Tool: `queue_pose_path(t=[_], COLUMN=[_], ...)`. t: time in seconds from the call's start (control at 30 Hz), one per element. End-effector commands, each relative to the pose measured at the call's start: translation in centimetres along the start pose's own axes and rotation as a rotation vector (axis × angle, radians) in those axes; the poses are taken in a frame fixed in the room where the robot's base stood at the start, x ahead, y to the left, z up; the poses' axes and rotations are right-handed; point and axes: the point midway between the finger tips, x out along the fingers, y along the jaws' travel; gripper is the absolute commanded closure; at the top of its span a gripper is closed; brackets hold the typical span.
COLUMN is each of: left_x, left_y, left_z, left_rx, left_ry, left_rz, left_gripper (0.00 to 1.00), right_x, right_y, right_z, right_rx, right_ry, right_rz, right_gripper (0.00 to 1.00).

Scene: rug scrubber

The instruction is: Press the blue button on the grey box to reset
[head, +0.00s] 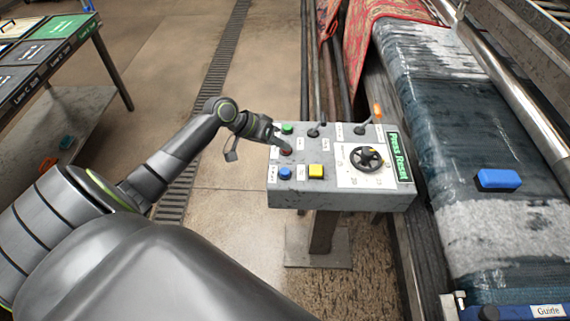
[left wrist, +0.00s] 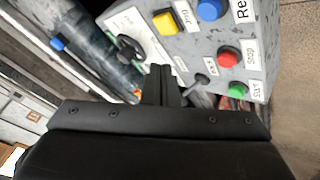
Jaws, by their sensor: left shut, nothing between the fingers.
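The grey box (head: 330,199) stands on a post in the middle of the head view, its sloped panel facing me. The blue button (head: 285,173) is at the panel's front left corner, left of a yellow button (head: 316,171). My left gripper (head: 284,145) is shut and empty over the panel's left edge. It is near the red button (head: 286,152), behind the blue one, and partly hides it. In the left wrist view the shut fingers (left wrist: 161,74) point at the panel, apart from the blue button (left wrist: 210,8), which is at the top edge. My right gripper is not in view.
The panel also carries a green button (head: 287,128), upright levers and a black handwheel (head: 366,158). A wet rug (head: 440,110) on the machine lies to the right, with a blue block (head: 497,180) on it. A labelled table (head: 50,50) stands at left.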

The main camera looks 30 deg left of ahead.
Motion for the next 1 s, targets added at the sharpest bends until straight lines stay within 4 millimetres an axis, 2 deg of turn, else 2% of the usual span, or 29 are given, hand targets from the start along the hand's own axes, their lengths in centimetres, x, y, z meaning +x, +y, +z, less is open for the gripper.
queue_pose_path(t=[0.5, 0.7, 1.0], left_x=[4.3, 5.5, 5.6], left_y=[-3.1, -4.0, -4.1], left_z=[3.1, 4.0, 4.1], left_rx=[0.001, -0.001, 0.0], left_ry=[0.0, 0.001, 0.0], left_rz=[0.0, 0.0, 0.0], left_gripper=[1.0, 1.0, 1.0], right_x=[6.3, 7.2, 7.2], right_y=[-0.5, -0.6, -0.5], right_z=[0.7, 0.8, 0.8], right_rx=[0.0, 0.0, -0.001], right_ry=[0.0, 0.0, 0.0], right_rz=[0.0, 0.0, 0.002], right_gripper=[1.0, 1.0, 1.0])
